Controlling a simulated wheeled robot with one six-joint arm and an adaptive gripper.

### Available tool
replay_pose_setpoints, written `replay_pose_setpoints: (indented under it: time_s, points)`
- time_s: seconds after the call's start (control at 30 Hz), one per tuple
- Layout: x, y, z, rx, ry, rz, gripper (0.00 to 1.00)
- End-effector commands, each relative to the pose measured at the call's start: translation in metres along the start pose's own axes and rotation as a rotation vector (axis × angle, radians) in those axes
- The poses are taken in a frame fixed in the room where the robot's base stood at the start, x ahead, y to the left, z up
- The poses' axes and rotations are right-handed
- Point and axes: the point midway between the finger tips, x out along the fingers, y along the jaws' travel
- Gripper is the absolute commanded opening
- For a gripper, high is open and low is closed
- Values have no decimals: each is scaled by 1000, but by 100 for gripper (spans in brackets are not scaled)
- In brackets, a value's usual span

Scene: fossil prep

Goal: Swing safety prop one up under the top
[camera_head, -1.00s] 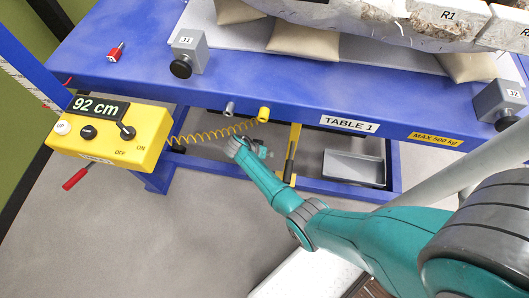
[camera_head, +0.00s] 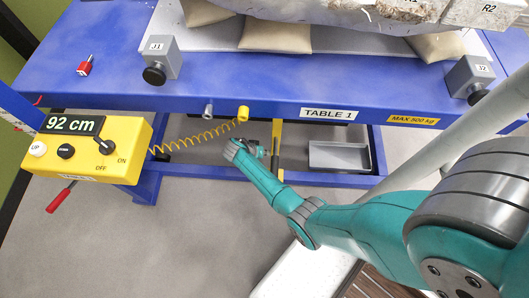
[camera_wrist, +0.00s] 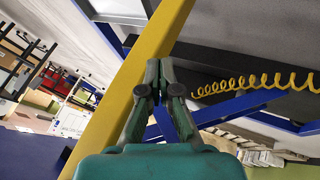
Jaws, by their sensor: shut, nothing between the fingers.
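A yellow bar (camera_head: 277,142), which looks like the safety prop, hangs below the front edge of the blue table (camera_head: 200,92) marked TABLE 1. No label shows on it. In the wrist view the yellow bar (camera_wrist: 150,52) runs diagonally just beyond my fingers. My gripper (camera_head: 264,151) is under the table edge, just left of the bar in the head view. The wrist view shows my gripper (camera_wrist: 162,72) with its fingers together and empty, overlapping the bar's right edge. I cannot tell whether they touch it.
A yellow control box (camera_head: 90,150) reading 92 cm stands at left, with a coiled yellow cable (camera_head: 195,139) running to the table edge. A grey tray (camera_head: 339,156) sits under the table at right. Clamps J1 (camera_head: 160,62) and J2 (camera_head: 468,78) flank the fossil block (camera_head: 350,12).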

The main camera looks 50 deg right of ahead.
Motion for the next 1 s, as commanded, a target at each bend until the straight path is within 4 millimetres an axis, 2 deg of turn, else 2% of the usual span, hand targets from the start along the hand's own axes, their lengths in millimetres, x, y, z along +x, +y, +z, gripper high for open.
replay_pose_setpoints:
  time_s: [0.27, 0.47, 0.73, 1.0]
  points:
    - [10, 14, 2, -20, 9, 47, 0]
    - [30, 50, 3, -64, 31, 157, 0]
    - [57, 126, -2, -155, 78, 379, 0]
    - [65, 208, -17, -249, 128, 612, 0]
